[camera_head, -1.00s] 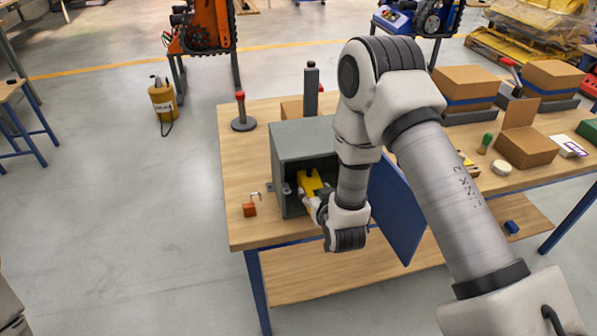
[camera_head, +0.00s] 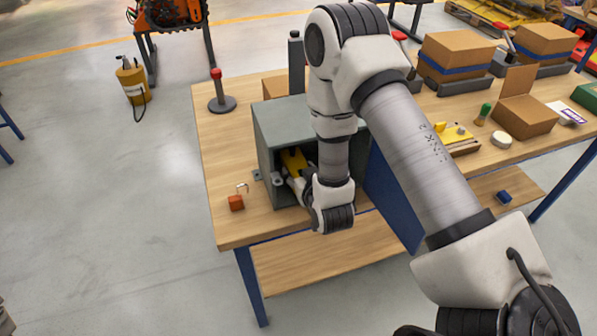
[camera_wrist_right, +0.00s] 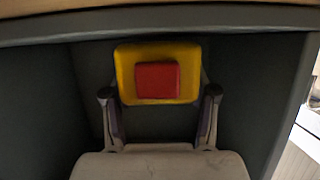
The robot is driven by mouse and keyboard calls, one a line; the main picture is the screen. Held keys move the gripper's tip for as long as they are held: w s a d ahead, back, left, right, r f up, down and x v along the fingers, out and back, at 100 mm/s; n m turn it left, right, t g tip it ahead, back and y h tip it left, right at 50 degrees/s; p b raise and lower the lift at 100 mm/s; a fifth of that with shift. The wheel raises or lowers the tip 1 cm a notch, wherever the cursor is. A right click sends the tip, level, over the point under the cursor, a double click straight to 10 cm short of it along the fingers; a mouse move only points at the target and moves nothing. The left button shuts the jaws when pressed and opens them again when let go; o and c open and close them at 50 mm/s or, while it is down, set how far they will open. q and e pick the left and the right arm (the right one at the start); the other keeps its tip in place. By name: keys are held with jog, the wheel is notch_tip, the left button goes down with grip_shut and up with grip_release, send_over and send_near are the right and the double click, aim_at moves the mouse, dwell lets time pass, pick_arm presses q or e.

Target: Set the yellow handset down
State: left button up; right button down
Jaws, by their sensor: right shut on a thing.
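The yellow handset (camera_head: 293,160) is inside the open grey cabinet (camera_head: 290,122) on the workbench. In the right wrist view the handset (camera_wrist_right: 124,72) shows a red square patch on its near face. My right gripper (camera_wrist_right: 160,96) is shut on it, one finger on each side. In the head view the gripper (camera_head: 297,178) reaches in through the cabinet front. The handset's underside is hidden, so I cannot tell whether it touches the cabinet floor. The blue door (camera_head: 392,195) stands open, partly behind my right arm. My left gripper is out of view.
An orange padlock (camera_head: 236,202) lies left of the cabinet on the wooden bench (camera_head: 225,150). A red-topped post (camera_head: 218,92) stands behind it. Cardboard boxes (camera_head: 455,55) and small items fill the bench's right side.

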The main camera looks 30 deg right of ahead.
jog(key=shift+f, duration=0.3)
jog(key=shift+c, duration=1.6)
grip_release()
jog(key=shift+w, duration=0.1)
jog(key=shift+r, duration=0.15)
